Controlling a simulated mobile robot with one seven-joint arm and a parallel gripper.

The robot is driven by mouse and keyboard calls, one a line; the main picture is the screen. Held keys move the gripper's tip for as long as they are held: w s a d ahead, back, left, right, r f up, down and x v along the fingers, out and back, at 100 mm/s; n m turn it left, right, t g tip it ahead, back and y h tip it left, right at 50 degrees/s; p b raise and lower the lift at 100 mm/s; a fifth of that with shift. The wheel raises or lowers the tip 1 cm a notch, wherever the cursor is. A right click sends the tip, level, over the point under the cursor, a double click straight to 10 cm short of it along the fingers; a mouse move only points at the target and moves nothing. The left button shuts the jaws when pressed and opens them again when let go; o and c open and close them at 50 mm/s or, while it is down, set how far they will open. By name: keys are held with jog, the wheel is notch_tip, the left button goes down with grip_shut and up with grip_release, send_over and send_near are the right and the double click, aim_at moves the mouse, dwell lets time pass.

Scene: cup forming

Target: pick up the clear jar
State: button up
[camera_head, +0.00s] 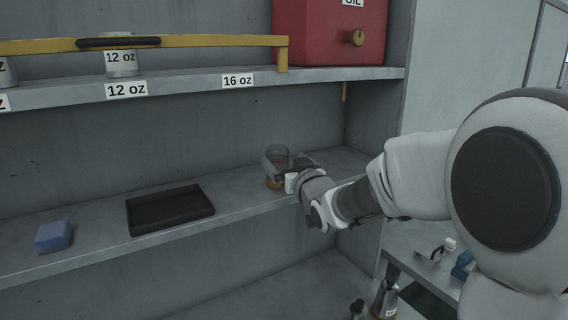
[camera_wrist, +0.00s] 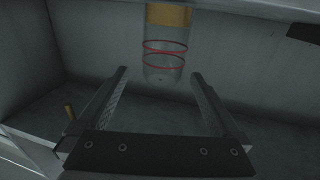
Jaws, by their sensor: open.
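The clear jar (camera_head: 277,153) stands upright on the lower shelf, right of the black tray, with a yellow-orange band at its base. In the wrist view the clear jar (camera_wrist: 164,62) shows two red rings and its yellow-orange band at the top of the picture. My gripper (camera_head: 283,168) is at the jar and partly hides it in the head view. In the wrist view my gripper (camera_wrist: 160,73) is open, its two fingers spread wide. The jar lines up with the gap between them, mostly beyond the fingertips. I cannot tell whether a finger touches it.
A black tray (camera_head: 134,217) and a blue block (camera_head: 53,237) lie on the lower shelf to the left. The upper shelf (camera_head: 190,88) overhangs, with a yellow bar (camera_head: 205,41) and a red oil container (camera_head: 325,30). The shelf between tray and jar is clear.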

aim_at(274, 148)
jog(key=x, duration=0.2)
jog(key=shift+w+a, duration=0.1)
jog(key=shift+w, duration=0.2)
jog(key=p+x, duration=0.1)
jog(key=x, duration=0.1)
jog(key=p+x, duration=0.1)
jog(key=x, duration=0.1)
jog(key=shift+s+a+r+p, duration=0.1)
jog(key=shift+a+r+p, duration=0.15)
jog(key=shift+p, duration=0.05)
jog(key=shift+w+a, duration=0.2)
jog(key=shift+w, duration=0.4)
jog(key=c, duration=1.4)
jog(key=shift+c, duration=0.4)
jog(key=shift+r, duration=0.1)
